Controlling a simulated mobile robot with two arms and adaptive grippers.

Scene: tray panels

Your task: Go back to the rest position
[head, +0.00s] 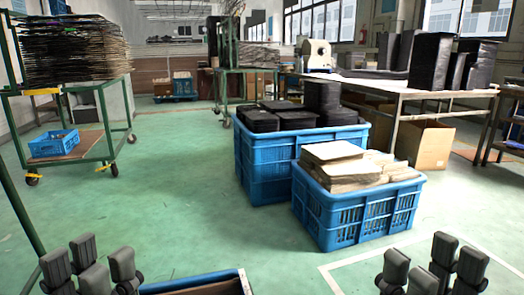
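My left gripper (89,266) is at the bottom left of the head view. Its dark grey fingers point up and stand apart, with nothing seen between them. My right gripper (433,267) is at the bottom right, its fingers also apart and empty. Both are in front of the floor and touch no object that I can see. The wrists and arms below them are cut off by the picture edge.
A blue-edged tray or box (245,283) is partly visible between the grippers. Ahead are a blue crate of light packs (338,228) and a larger blue crate of black packs (262,175). A green cart (103,84) stands left, a table (400,88) right. Green floor is clear centre-left.

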